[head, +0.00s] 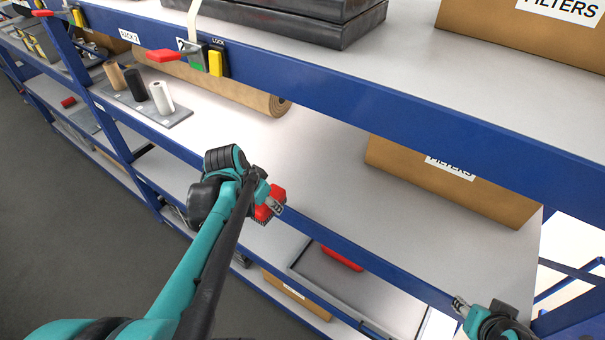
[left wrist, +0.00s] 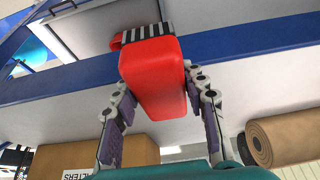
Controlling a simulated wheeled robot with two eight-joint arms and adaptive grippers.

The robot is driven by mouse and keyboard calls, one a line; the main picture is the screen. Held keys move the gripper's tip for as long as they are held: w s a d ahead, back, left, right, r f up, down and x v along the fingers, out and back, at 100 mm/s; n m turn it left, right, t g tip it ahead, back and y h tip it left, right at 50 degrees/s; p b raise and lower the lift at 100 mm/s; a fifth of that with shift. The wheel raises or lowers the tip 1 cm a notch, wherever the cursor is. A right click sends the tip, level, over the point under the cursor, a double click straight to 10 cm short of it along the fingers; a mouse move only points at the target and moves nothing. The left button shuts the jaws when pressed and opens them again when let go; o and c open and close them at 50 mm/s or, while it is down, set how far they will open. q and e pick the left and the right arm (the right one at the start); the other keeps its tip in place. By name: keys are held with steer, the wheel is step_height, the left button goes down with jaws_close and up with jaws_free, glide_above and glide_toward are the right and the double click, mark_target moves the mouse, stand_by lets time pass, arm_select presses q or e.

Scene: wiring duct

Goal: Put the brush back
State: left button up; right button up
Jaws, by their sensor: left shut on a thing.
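The brush has a red body (head: 263,213) and sits in my left gripper (head: 270,202), in front of the blue shelf edge. In the left wrist view the red brush (left wrist: 152,75) is between the two fingers of my left gripper (left wrist: 163,100), with dark and pale striped bristles at its far end. The gripper is shut on it. My right gripper (head: 461,306) is at the lower right, apart from the brush. It is small in the picture, and I cannot tell whether it is open.
A grey tray (head: 306,262) on the lower shelf has a red object (head: 342,257) in it. The middle shelf holds a brown roll (head: 240,93), a plate (head: 180,117) with small rolls and a FILTERS carton (head: 440,185). Blue shelf rails (head: 400,118) cross the view.

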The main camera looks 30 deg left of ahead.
arm_select(q)
glide_toward(303, 182)
steer(key=shift+w+d+f, duration=0.1)
steer(key=shift+w+f, duration=0.85)
steer(key=shift+f, duration=0.05)
steer(key=x, duration=0.3)
steer(key=shift+s+f, duration=0.1)
steer(key=shift+s, duration=0.1)
steer(key=shift+f, duration=0.3)
steer(key=shift+s, duration=0.1)
steer(key=shift+f, duration=0.1)
steer(key=o, duration=1.2)
